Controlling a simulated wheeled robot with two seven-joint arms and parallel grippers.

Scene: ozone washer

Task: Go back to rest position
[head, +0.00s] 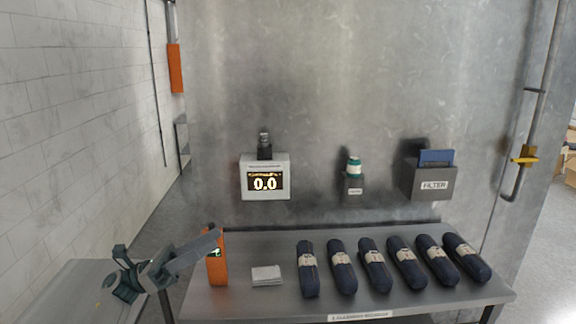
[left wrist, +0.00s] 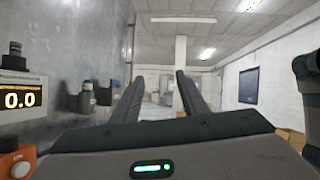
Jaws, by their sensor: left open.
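My left gripper (head: 205,246) comes in at the lower left of the head view, over the left end of the steel table (head: 235,307). Its grey fingers point right, in front of an upright orange device (head: 217,268). In the left wrist view the two dark fingers (left wrist: 160,90) stand apart with nothing between them, so the gripper is open and empty. The fingers point along the metal wall into the room. My right gripper does not show in either view.
Several dark blue rolled bundles (head: 343,268) and a folded white cloth (head: 267,275) lie on the table. On the wall are a display reading 0.0 (head: 265,183), a teal-capped bottle (head: 354,167) and a filter box (head: 431,182). The orange device (left wrist: 18,165) is close to the left gripper.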

